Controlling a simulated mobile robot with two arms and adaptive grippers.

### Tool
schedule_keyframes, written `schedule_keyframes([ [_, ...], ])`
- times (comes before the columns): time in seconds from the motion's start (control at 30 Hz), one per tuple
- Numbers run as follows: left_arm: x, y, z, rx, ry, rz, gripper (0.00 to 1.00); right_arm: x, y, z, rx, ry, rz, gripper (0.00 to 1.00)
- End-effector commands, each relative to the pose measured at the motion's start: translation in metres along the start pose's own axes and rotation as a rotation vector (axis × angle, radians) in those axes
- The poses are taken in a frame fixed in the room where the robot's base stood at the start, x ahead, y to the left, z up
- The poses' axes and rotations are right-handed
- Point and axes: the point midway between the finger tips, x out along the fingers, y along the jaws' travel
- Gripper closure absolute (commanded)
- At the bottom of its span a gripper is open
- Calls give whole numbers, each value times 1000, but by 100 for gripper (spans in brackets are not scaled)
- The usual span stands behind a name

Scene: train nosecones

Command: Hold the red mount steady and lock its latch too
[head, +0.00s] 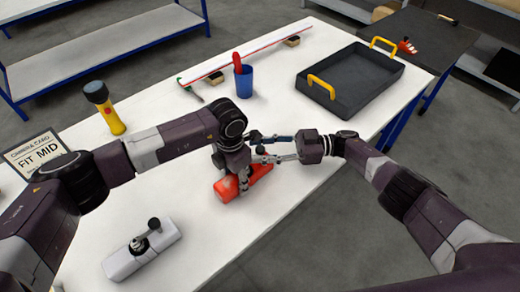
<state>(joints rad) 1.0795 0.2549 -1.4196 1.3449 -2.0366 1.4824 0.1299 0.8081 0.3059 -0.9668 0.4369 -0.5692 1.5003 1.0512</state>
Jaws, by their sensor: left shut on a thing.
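The red mount (228,190) lies on the white table, below my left gripper. My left gripper (243,178) points down and is shut on the red mount; its fingers and wrist cover part of the mount's top. My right gripper (262,148) comes in from the right, just above the mount's far end. Its two fingers are spread apart, with a small dark knob between or just behind their tips. Whether they touch it I cannot tell. The red mount's latch is mostly hidden by the grippers.
A grey mount (118,266) with a black-knobbed latch lies at the front left. A yellow torch (112,121), a card reading "FIT MID" (38,152), a blue cup (243,84) and a black tray (345,95) with yellow handles stand around.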

Motion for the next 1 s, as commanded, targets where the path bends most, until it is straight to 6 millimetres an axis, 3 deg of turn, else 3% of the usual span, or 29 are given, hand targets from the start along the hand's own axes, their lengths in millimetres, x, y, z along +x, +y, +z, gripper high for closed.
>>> schedule_keyframes([
  [0.47,0,1,0,-2,0,2,89,0,0,2,-2,2,74,63],
  [1.0,0,1,-1,-3,1,2,89,1,-1,0,1,4,274,63],
])
